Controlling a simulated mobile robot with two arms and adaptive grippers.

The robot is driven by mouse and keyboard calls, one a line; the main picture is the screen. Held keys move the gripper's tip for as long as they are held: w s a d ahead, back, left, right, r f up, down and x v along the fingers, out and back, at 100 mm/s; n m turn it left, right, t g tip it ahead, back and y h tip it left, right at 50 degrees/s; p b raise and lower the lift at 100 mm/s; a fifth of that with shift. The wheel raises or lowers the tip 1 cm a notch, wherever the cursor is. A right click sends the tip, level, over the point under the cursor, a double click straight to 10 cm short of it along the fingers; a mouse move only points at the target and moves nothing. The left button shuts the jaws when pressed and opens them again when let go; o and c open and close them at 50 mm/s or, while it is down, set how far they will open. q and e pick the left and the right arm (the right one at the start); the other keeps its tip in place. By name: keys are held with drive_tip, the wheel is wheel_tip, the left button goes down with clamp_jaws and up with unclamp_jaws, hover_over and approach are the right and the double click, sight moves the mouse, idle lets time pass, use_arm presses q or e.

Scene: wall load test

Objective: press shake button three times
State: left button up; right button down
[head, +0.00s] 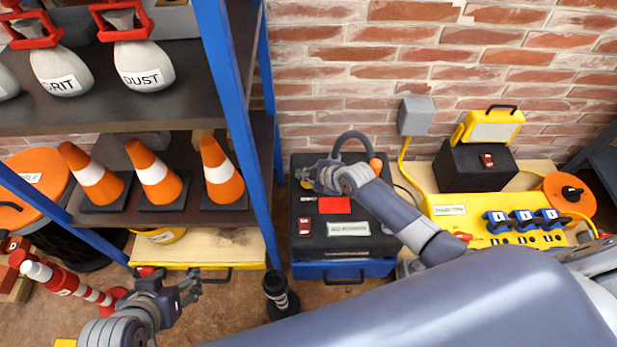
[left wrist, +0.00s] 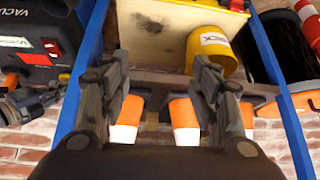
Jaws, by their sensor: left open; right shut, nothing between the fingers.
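A black vacuum unit (head: 375,243) on a blue base stands by the wall, with a red panel (head: 335,205), a red switch (head: 304,226) and a label too small to read. A small yellow round part, perhaps the shake button (head: 306,183), shows at its upper left, partly hidden by my right gripper. My right gripper (head: 304,175) is shut and empty, with its tips at that part; contact cannot be told. My left gripper (head: 193,286) is open and empty at lower left, away from the vacuum. In the left wrist view, its fingers (left wrist: 160,90) are apart and the vacuum (left wrist: 40,55) shows at upper left.
A blue-framed shelf (head: 240,130) holds traffic cones (head: 153,172) and grey sacks (head: 143,67). A yellow bench unit (head: 500,215) is at right.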

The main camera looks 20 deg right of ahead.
use_arm(q)
drive_tip(key=shift+w+d+r+t, duration=0.2)
drive_tip(key=shift+w+r+t, duration=0.15)
drive_tip(key=shift+w, duration=0.25)
drive_tip(key=shift+w+d+r+t, duration=0.2)
drive_tip(key=shift+w+t, duration=0.15)
drive_tip(key=shift+w, duration=0.2)
use_arm(e)
drive_tip(key=shift+f, duration=0.35)
idle(0.8)
drive_tip(key=shift+r+p, duration=0.45)
drive_tip(key=shift+r, duration=0.25)
use_arm(q)
drive_tip(key=s+a+f+g+p, duration=0.1)
drive_tip(key=s+g, duration=0.3)
drive_tip(key=s, duration=0.4)
drive_tip(key=shift+s+a+f+y, duration=0.2)
drive_tip(key=shift+a+f+y, duration=0.25)
drive_tip(key=shift+a, duration=0.4)
use_arm(e)
drive_tip(key=shift+r, duration=0.65)
